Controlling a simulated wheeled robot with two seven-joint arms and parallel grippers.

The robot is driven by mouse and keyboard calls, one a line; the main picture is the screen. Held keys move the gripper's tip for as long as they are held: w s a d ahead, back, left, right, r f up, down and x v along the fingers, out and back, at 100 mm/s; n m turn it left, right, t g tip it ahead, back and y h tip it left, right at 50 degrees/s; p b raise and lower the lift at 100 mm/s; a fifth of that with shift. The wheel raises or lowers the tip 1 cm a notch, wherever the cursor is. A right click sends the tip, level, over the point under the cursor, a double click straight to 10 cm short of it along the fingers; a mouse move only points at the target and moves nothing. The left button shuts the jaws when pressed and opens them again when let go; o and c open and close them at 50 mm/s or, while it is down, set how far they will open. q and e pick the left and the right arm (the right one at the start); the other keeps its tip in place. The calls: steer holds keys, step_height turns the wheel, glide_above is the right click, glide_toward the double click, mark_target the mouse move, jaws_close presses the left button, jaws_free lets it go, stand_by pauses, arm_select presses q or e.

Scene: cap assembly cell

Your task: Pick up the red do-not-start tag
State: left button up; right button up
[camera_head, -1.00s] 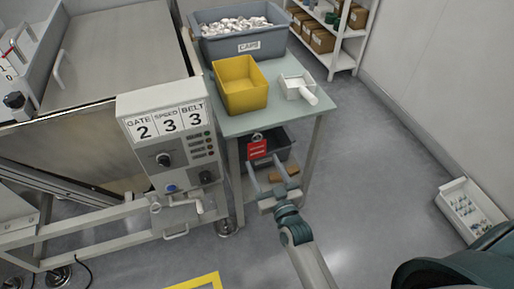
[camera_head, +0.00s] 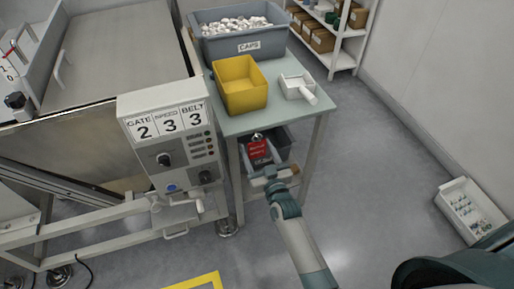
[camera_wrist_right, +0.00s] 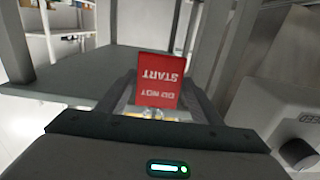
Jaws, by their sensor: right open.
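The right gripper (camera_wrist_right: 160,95) fills the lower part of the wrist view. My left gripper is not in view.
The table (camera_head: 285,112) carries a yellow bin (camera_head: 240,86), a grey caps tub (camera_head: 240,46) and a white scoop (camera_head: 297,88). A dark bin (camera_head: 279,139) sits below. The control panel (camera_head: 168,150) stands close on the left.

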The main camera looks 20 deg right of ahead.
steer(key=w, duration=0.4)
stand_by(0.4)
steer(key=c, duration=0.8)
